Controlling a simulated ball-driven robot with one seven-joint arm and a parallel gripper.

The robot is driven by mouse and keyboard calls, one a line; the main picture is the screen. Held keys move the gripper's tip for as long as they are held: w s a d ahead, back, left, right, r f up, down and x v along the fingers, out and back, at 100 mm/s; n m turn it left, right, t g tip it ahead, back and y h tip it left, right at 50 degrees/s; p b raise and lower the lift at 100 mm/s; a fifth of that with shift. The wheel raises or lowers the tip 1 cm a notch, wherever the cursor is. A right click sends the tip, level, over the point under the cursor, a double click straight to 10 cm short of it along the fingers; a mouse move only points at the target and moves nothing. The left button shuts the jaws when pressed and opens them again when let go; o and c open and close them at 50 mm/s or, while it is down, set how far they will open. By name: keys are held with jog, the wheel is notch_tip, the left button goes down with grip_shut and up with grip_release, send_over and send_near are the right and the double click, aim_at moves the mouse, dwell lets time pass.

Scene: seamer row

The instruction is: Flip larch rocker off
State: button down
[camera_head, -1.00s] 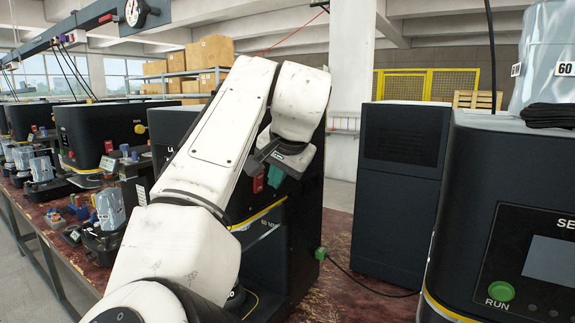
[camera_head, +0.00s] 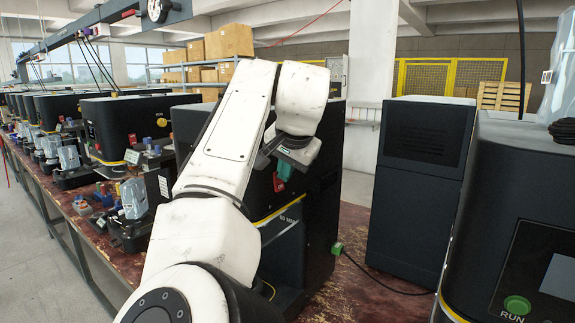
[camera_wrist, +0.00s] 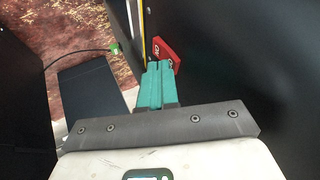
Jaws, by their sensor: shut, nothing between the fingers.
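A red rocker (camera_wrist: 166,55) with pale markings I cannot read clearly is on the dark face of a machine. It also shows in the head view (camera_head: 279,184), just below my gripper. My gripper (camera_wrist: 155,66) has teal fingers, shut together and empty. In the wrist view the fingertips are close to the rocker's lower left edge and overlap it; I cannot tell whether they touch. In the head view my gripper (camera_head: 284,170) is in front of the black machine (camera_head: 318,200). My arm hides much of that machine, and no full name is readable on it.
A dark cabinet (camera_head: 425,180) stands right of the machine, with a cable and green plug (camera_head: 337,248) on the worn red bench (camera_head: 345,285) between. A machine with a green RUN button (camera_head: 517,305) is at right. More machines and small fixtures line the bench at left.

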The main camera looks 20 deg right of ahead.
jog(key=shift+r+p, duration=0.7)
jog(key=shift+p, duration=0.25)
jog(key=shift+d, duration=0.1)
